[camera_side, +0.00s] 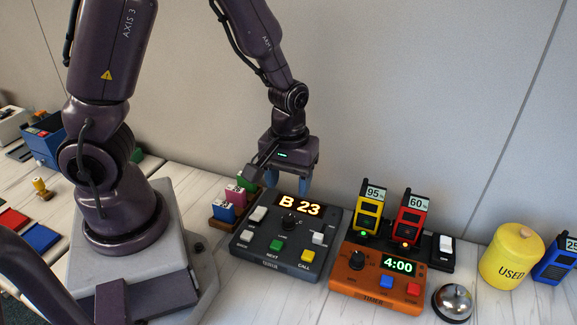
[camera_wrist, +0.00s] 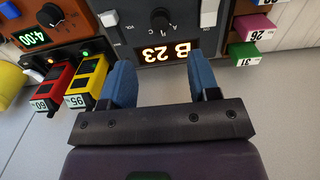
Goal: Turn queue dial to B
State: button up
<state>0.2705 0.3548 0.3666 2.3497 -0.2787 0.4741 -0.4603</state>
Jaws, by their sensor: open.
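The queue box (camera_side: 284,240) is a dark grey console with a lit display (camera_side: 299,206) reading "B 23". Its black dial (camera_side: 290,222) sits just below the display. In the wrist view the dial (camera_wrist: 161,18) shows upside down, with letters A and C beside it. My gripper (camera_side: 291,187) is open and empty above the back of the box, near the display. Its blue fingers (camera_wrist: 163,85) stand apart in the wrist view, on either side of the display. The fingers do not touch the dial. The dial's exact pointer direction is too small to tell.
An orange timer (camera_side: 340,282) reading "4:00" stands right of the box, with yellow (camera_side: 371,212) and red (camera_side: 411,217) radios behind. A bell (camera_side: 453,301) and yellow canister (camera_side: 511,256) are farther right. Coloured numbered blocks (camera_side: 224,210) stand close left. The wall is behind.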

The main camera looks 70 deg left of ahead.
jog(key=shift+r, duration=1.65)
jog(key=s+d+r+m+t, duration=0.1)
jog(key=s+r+m, duration=0.3)
jog(key=r, duration=0.5)
jog(key=s+d+r+m+t, duration=0.1)
jog(key=s+r+m+t, duration=0.3)
jog(key=r, duration=0.5)
jog(key=shift+s+m+t, duration=0.25)
jog(key=shift+m+t, duration=0.05)
jog(key=shift+m, duration=0.2)
